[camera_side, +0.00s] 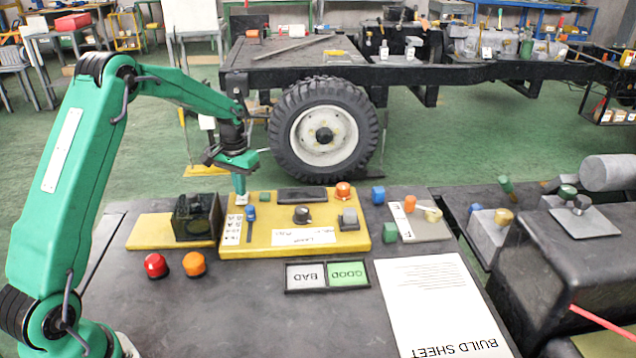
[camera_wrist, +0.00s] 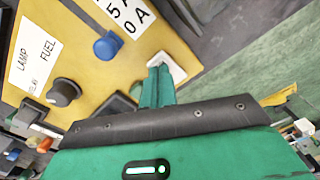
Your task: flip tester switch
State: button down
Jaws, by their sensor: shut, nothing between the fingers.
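The yellow tester panel (camera_side: 345,243) lies on the dark bench. A small white piece, perhaps the switch, is at the panel's back left corner in the side view (camera_side: 242,200) and beside my fingertips in the wrist view (camera_wrist: 174,68). My gripper (camera_side: 240,192) is shut and empty, pointing down at this piece. Its fingers also show in the wrist view (camera_wrist: 157,76). They look very close to the piece or touching it; I cannot tell which. A blue knob (camera_side: 251,214) is just in front, beside a printed scale. The fingers hide part of the white piece.
The panel also carries a black knob (camera_side: 302,214), a grey block (camera_side: 349,219) and an orange button (camera_side: 343,191). A black box (camera_side: 197,217) stands left. Red (camera_side: 156,265) and orange (camera_side: 194,263) domes, BAD/GOOD plates (camera_side: 327,276) and a build sheet (camera_side: 440,305) lie in front.

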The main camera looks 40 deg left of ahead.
aim_at(242, 199)
jog(key=shift+f, duration=1)
dwell(1.5)
jog(key=shift+r, duration=3.5)
jog(key=shift+r, duration=0.1)
